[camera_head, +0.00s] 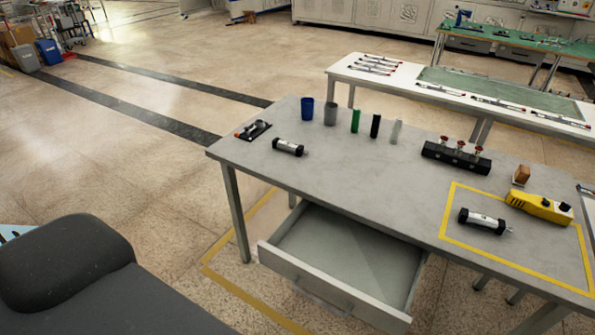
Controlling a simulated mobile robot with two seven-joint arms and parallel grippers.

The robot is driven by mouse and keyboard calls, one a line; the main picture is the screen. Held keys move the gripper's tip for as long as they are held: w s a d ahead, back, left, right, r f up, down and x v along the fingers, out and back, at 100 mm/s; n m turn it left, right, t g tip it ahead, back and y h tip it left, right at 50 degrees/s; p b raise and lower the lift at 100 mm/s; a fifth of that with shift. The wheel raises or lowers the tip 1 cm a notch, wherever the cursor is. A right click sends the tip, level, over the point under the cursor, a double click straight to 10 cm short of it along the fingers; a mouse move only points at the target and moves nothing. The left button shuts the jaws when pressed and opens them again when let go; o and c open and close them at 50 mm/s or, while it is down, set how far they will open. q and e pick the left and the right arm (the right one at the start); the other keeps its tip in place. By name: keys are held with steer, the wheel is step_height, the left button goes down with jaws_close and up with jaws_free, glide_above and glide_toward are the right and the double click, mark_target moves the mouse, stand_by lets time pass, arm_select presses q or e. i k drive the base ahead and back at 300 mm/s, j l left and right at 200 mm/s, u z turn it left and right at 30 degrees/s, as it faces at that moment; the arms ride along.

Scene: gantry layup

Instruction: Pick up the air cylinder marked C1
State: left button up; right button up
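Two air cylinders, silver with black end caps, lie on the grey table (370,190). One air cylinder (288,147) is on the left part of the table, near its front edge. The other air cylinder (484,221) lies inside a yellow taped rectangle on the right, its rod pointing right. Any marking on them is too small to read, so I cannot tell which is C1. Neither of my grippers is in view.
An open, empty-looking drawer (305,283) juts from the table front. Upright cylinders, including a blue cup (307,108), stand along the back. A black valve block (456,158), a yellow tool (540,207) and a small black tray (253,131) also occupy the table. Its middle is clear.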

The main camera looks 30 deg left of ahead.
mark_target(291, 148)
steer(key=z, duration=0.35)
steer(key=j+z, duration=0.2)
steer(key=z, duration=0.15)
steer(key=j+z, duration=0.2)
steer(key=z, duration=0.15)
steer(key=j+z, duration=0.2)
steer(key=z, duration=0.15)
steer(key=k+j+z, duration=0.25)
steer(key=j, duration=0.15)
steer(key=k+j+z, duration=0.55)
steer(key=k+j, duration=0.3)
steer(key=j, duration=0.2)
steer(key=k+j+z, duration=0.2)
steer(key=k+j, duration=1.5)
